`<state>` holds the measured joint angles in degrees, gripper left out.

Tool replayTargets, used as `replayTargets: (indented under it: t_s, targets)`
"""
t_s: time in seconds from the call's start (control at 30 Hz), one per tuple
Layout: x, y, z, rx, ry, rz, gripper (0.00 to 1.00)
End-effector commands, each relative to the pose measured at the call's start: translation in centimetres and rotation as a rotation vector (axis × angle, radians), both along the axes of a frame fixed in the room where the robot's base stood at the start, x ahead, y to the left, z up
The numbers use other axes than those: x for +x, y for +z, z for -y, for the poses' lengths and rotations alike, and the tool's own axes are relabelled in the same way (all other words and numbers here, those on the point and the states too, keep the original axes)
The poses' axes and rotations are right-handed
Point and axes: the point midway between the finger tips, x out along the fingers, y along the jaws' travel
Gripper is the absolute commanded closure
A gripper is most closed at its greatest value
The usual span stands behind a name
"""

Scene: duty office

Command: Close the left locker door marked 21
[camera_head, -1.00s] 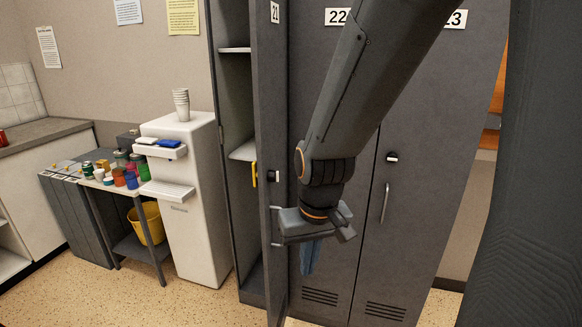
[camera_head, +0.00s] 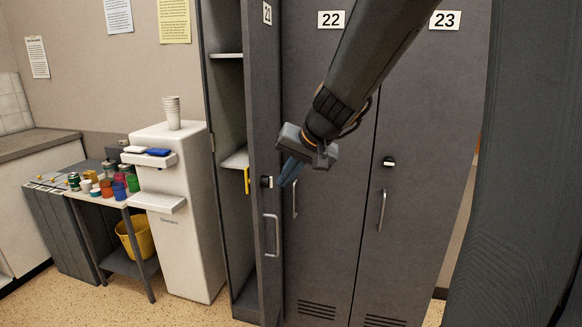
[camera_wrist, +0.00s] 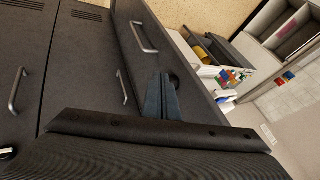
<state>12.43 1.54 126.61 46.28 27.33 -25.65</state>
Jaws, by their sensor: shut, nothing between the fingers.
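The locker door marked 21 (camera_head: 262,120) stands swung open, seen almost edge-on in the head view, with the locker's shelves visible to its left. It carries a bar handle (camera_head: 271,236) and a dark lock knob (camera_head: 266,182). In the wrist view the door (camera_wrist: 172,58) fills the middle, with its handle (camera_wrist: 144,37). My gripper (camera_head: 286,178) is shut and empty, its blue fingers pointing down and left close to the door's outer face near the lock. The fingers (camera_wrist: 160,97) also show in the wrist view. I cannot tell whether they touch the door.
Shut locker doors 22 (camera_head: 320,90) and 23 (camera_head: 425,150) stand to the right. A white water dispenser (camera_head: 185,225) stands left of the open locker. Further left is a small table (camera_head: 110,196) with several cups and a yellow bin (camera_head: 136,238) beneath.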

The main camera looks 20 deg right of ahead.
Motion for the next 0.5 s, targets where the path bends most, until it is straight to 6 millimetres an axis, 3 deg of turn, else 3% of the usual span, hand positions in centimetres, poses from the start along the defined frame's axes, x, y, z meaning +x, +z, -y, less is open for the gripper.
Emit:
replayTargets:
  t_s: [0.13,0.3,0.5]
  targets:
    - [1.5,-2.3,-0.7,0.0,0.001,-0.004,1.0]
    - [2.6,-1.9,-2.9,0.0,0.005,-0.002,1.0]
    - [3.4,-2.0,-4.0,-0.001,0.003,-0.001,1.0]
